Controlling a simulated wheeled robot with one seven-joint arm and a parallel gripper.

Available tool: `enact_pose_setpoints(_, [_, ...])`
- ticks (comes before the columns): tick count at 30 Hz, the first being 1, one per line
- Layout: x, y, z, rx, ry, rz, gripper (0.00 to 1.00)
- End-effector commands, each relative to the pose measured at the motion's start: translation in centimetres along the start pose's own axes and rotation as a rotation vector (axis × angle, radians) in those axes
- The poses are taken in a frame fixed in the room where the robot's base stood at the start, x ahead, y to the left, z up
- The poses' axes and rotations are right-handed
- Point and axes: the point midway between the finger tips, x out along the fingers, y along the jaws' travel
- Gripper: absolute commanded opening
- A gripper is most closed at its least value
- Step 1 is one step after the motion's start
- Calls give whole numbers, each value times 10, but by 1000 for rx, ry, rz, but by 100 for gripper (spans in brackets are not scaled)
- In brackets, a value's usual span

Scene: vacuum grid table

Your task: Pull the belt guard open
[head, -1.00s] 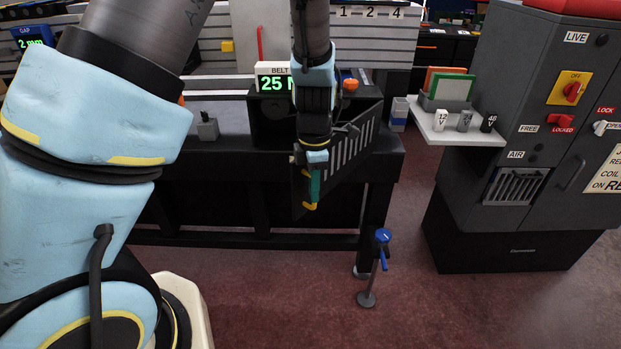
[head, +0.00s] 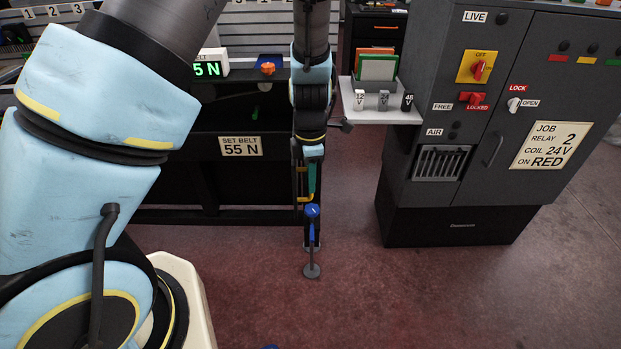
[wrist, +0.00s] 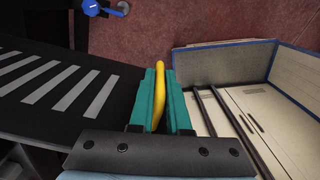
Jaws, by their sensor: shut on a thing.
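The belt guard is a dark slotted panel that fills the left of the wrist view (wrist: 60,85). In the head view it is seen nearly edge-on and mostly hidden behind my arm. Its yellow handle (wrist: 158,85) runs between my gripper's teal fingers; a bit of yellow also shows in the head view (head: 304,199). My gripper (wrist: 157,98) is shut on this handle; in the head view it hangs in front of the bench (head: 311,180). A sign reading "SET BELT 55 N" (head: 241,146) shows on the bench front.
A blue-topped floor post (head: 312,240) stands just below my gripper in the head view. A grey cabinet (head: 460,215) with a small shelf (head: 375,112) stands to the right. A pale blue-edged surface (wrist: 280,110) lies right of my fingers.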

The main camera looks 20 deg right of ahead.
Motion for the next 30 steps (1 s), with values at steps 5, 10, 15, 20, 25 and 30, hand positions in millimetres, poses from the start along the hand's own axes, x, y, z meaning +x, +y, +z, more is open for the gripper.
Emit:
enact_pose_setpoints(5, [1, 1, 0, 0, 1, 0, 0])
enact_pose_setpoints(10, [1, 1, 0, 1, 1, 0, 0])
enact_pose_setpoints(15, [1, 1, 0, 1, 1, -1, 0])
enact_pose_setpoints(20, [1, 1, 0, 0, 1, -1, 27])
enact_pose_setpoints(25, [0, 1, 0, 0, 1, 0, 27])
enact_pose_setpoints(30, [-9, 2, 1, 3, -1, 3, 27])
